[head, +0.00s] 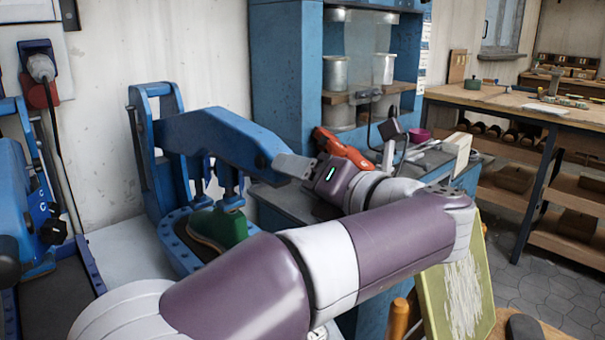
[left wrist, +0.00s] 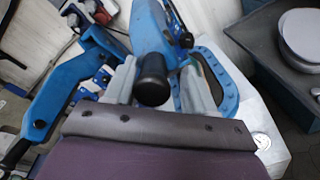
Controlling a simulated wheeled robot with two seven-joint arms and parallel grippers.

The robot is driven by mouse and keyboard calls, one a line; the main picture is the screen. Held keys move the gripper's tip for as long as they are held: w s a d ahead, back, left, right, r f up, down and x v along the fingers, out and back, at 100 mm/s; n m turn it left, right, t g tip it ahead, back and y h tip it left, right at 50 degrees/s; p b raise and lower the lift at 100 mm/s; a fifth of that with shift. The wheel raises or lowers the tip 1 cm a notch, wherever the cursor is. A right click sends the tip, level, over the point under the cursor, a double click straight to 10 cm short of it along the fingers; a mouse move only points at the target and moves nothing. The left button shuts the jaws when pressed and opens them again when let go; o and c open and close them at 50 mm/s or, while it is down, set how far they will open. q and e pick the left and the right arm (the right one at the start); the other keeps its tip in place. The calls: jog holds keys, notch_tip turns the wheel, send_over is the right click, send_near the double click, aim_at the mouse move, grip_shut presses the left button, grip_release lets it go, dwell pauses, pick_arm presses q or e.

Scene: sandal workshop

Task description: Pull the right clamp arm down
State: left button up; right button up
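The right clamp arm (head: 225,137) is a blue lever hinged on a blue upright frame, sloping gently down to the right. Its pressing feet stand just over or on a green sandal (head: 219,226) on the blue base; I cannot tell whether they touch it. My left gripper (head: 296,167) is at the arm's free end, where its finger hides the handle in the head view. In the left wrist view the black handle knob (left wrist: 153,80) lies between the two pale fingers (left wrist: 158,88), with gaps showing beside it. My right gripper is in neither view.
A second blue clamp (head: 20,215) stands at the left; its arm also shows in the left wrist view (left wrist: 62,90). Behind my left wrist is a grey bench with an orange-red tool (head: 343,148). A blue shelf cabinet (head: 285,60) and a wooden workbench (head: 520,105) stand farther back.

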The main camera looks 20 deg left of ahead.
pick_arm(q)
jog(key=shift+d+r, duration=0.1)
jog(key=shift+d, duration=0.1)
jog(key=f+p+v, duration=0.1)
jog(key=p+v, duration=0.2)
jog(key=v, duration=0.9)
jog(key=shift+s+r, duration=0.15)
jog(key=shift+r, duration=0.25)
jog(key=shift+d, duration=0.15)
